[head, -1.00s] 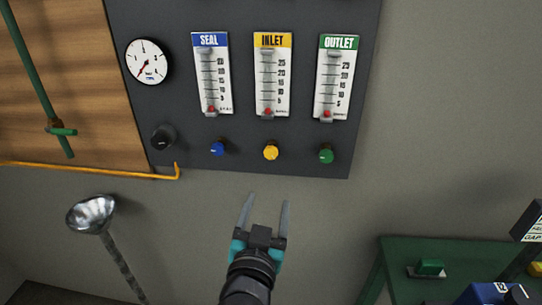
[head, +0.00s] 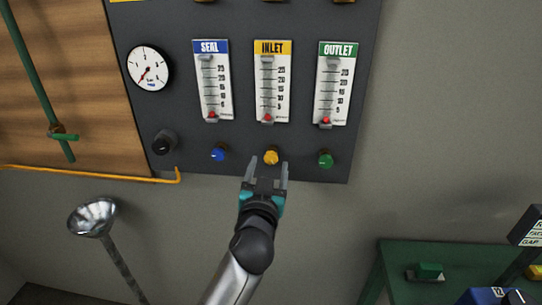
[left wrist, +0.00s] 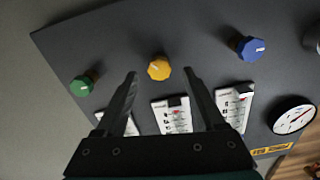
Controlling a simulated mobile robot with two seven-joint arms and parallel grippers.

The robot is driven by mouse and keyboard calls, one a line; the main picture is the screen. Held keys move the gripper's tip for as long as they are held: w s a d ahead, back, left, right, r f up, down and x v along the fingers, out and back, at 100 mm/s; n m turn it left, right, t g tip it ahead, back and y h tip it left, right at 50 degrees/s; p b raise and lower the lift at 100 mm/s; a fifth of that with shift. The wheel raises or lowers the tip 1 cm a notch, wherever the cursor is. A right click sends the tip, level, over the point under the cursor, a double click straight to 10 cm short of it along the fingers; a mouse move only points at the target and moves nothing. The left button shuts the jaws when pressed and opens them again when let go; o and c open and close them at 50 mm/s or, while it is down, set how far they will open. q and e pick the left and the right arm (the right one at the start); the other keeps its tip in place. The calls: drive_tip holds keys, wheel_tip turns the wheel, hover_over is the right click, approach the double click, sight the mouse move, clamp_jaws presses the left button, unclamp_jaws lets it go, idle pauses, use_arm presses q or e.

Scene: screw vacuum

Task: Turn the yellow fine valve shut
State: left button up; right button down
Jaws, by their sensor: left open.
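The yellow fine valve (head: 271,157) is a small knob on the dark panel (head: 360,100), under the INLET gauge (head: 272,82). It also shows in the left wrist view (left wrist: 159,68), with a pale mark on its face. My left gripper (head: 268,165) is open and empty, with its fingertips just below and around the knob's lower edge in the head view. In the left wrist view the gripper (left wrist: 162,78) has the knob between and beyond its fingertips, apparently not touching. The right gripper is not in view.
A blue knob (head: 219,154) and a green knob (head: 326,160) flank the yellow one. A black knob (head: 163,142) and a round dial (head: 149,68) are at left. A yellow pipe (head: 90,174), metal funnel (head: 92,217) and green table (head: 395,262) stand lower.

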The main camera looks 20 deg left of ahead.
sight(271, 159)
use_arm(q)
drive_tip(key=shift+x, duration=2.2)
drive_tip(key=shift+d, duration=0.1)
drive_tip(key=shift+c, duration=0.2)
clamp_jaws()
